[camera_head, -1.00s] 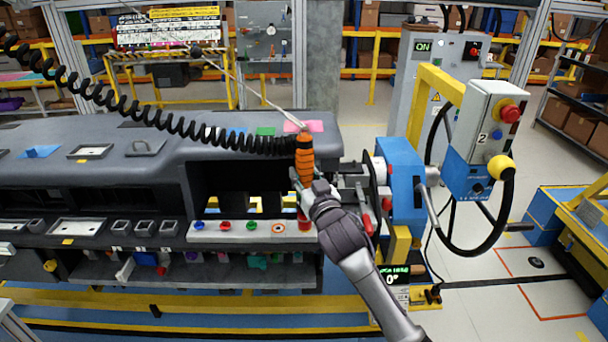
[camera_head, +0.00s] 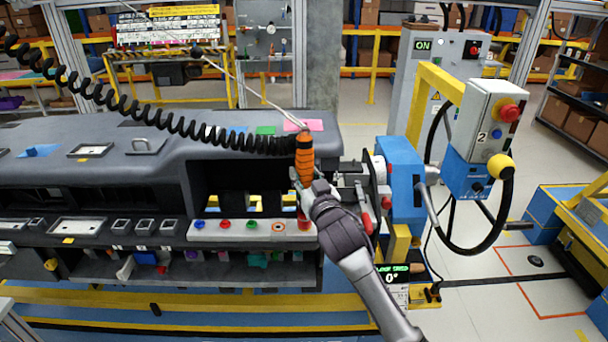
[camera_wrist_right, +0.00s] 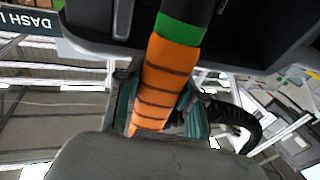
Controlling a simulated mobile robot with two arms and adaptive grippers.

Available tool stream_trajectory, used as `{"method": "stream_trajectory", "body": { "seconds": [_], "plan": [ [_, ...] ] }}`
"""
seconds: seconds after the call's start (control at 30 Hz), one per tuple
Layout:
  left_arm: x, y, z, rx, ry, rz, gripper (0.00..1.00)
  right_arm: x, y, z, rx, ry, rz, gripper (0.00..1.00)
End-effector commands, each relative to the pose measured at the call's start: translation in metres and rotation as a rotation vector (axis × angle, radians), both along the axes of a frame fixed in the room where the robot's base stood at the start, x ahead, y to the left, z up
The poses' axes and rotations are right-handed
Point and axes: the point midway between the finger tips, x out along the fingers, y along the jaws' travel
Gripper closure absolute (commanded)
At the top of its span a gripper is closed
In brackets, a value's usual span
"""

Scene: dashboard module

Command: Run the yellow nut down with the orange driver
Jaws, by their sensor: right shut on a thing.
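The orange driver (camera_head: 305,158) hangs upright from a cable at the front right of the dashboard module. My right gripper (camera_head: 302,182) is shut around its lower part. The right wrist view shows the driver's ribbed orange grip (camera_wrist_right: 165,85) between the green-grey fingers (camera_wrist_right: 160,106), with a green band and a dark section beyond. The driver's tip is hidden or too small to make out. I cannot pick out the yellow nut in either view. My left gripper is not in view.
A pale strip (camera_head: 240,236) with red, blue, green and orange-ringed parts lies along the module's front, just left of my right wrist. A black coiled cord (camera_head: 130,108) crosses above the module (camera_head: 120,150).

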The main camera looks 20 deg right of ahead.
Motion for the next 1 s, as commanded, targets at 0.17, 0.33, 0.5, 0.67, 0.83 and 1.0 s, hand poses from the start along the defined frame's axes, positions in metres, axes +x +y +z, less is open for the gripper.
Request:
{"method": "stream_trajectory", "body": {
  "seconds": [0.17,0.33,0.5,0.67,0.83,1.0],
  "plan": [
    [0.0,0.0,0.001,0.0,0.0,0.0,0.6,0.0,-0.001,-0.004,0.002,0.012,-0.003,1.0],
    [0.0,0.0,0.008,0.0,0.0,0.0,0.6,0.0,-0.001,0.003,0.003,0.012,-0.003,1.0],
    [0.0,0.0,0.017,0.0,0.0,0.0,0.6,0.0,-0.001,0.015,0.002,0.008,-0.003,1.0],
    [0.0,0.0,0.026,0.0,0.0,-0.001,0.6,0.0,-0.001,0.026,0.001,0.004,-0.003,1.0],
    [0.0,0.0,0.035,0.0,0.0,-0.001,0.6,0.0,-0.001,0.037,0.002,0.002,-0.002,1.0],
    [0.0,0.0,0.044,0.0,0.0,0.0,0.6,0.0,-0.001,0.047,0.003,0.001,-0.002,1.0]
  ]
}}
